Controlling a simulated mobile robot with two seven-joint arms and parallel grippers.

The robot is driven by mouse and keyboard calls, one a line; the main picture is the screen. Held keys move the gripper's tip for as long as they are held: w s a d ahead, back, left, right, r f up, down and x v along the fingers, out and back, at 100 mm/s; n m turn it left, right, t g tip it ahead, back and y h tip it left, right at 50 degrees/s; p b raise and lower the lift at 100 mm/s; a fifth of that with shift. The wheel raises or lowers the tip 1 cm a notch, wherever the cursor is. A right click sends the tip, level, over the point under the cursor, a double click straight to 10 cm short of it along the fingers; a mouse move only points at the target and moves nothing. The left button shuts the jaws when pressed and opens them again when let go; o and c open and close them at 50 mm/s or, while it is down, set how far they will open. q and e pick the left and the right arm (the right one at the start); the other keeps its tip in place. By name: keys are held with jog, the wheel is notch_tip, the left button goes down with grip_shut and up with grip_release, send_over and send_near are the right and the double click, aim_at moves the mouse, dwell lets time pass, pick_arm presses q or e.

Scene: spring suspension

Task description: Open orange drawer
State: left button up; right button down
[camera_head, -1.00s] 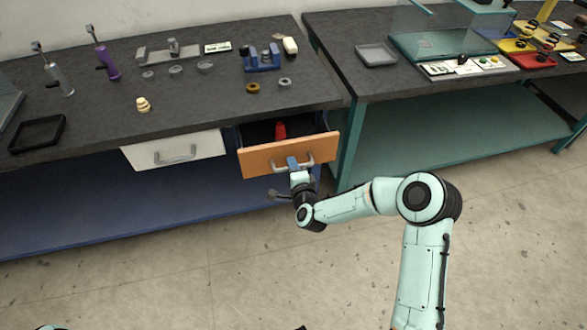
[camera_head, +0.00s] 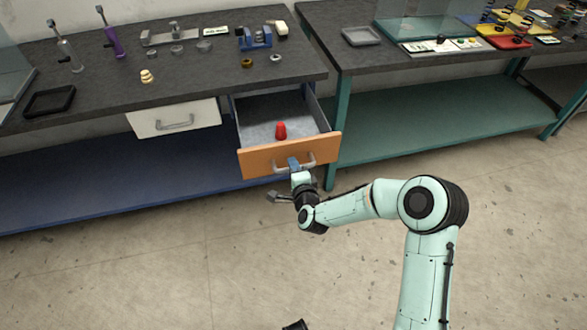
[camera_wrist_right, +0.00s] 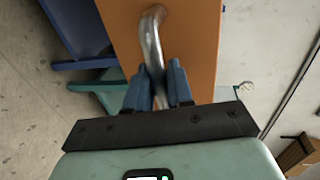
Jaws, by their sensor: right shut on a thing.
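The orange drawer (camera_head: 258,163) stands well out from the bench, and its grey inside shows. A red object (camera_head: 281,130) lies in it. My right gripper (camera_head: 293,164) is at the drawer's metal handle (camera_head: 310,160), in front of the orange face. In the right wrist view, the blue fingers of the gripper (camera_wrist_right: 157,88) are shut on the handle bar (camera_wrist_right: 151,45), with the orange front (camera_wrist_right: 195,50) behind. My left gripper does not show.
A closed white drawer (camera_head: 150,123) is left of the orange one. The dark bench top (camera_head: 190,80) holds several tools and small parts. A second bench with teal legs (camera_head: 338,130) stands at the right. The floor in front is clear.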

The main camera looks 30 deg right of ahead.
jog(key=shift+s, duration=0.1)
dwell(0.3)
jog(key=c, duration=1.2)
grip_release()
jog(key=shift+o, duration=0.2)
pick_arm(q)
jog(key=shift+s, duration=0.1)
pick_arm(e)
jog(key=shift+s, duration=0.1)
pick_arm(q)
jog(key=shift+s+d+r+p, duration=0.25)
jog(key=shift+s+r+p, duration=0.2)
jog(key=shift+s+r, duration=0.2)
pick_arm(e)
jog(key=v, duration=1.3)
